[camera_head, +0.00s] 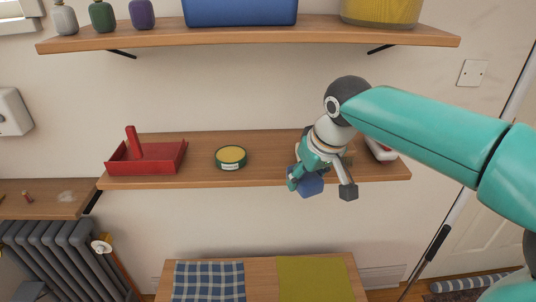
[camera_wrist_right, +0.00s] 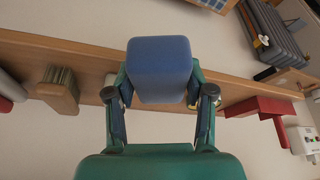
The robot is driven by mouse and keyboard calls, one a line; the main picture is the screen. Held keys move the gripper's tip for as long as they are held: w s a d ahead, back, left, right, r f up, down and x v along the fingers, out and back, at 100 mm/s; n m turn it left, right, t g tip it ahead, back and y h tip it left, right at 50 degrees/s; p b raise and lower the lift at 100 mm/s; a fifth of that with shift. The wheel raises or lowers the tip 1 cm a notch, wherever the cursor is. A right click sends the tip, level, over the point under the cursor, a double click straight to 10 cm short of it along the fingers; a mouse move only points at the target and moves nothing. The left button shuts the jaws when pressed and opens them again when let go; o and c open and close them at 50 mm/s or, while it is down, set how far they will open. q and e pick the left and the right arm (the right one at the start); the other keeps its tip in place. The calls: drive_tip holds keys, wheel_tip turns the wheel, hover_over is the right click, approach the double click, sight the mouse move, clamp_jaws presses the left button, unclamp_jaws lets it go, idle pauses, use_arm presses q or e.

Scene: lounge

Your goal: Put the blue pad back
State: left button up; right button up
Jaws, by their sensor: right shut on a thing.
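The blue pad (camera_head: 311,184) is a small rounded block, held by my right gripper (camera_head: 320,188) just in front of the middle shelf (camera_head: 265,180), toward its right part. In the right wrist view, the pad (camera_wrist_right: 160,68) sits between the two fingers of the right gripper (camera_wrist_right: 160,95), which is shut on it. The pad hides part of the shelf there. My left gripper is in neither view.
On the shelf are a red tray (camera_head: 147,163) with an upright post, a round green tin (camera_head: 231,157) with a yellow top, and a red-and-white thing (camera_head: 380,150) partly behind my arm. Shelf between tin and gripper is clear.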

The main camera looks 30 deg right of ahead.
drive_tip(key=p, duration=0.6)
hover_over(271, 159)
drive_tip(key=s, duration=0.2)
drive_tip(key=shift+a, duration=0.2)
drive_tip(key=shift+w+d+f, duration=0.1)
drive_tip(key=shift+w, duration=0.45)
wheel_tip(271, 159, down, 3)
drive_tip(key=shift+f+p, duration=0.15)
drive_tip(key=shift+p, duration=0.3)
drive_tip(key=shift+f, duration=0.2)
drive_tip(key=o, duration=1.2)
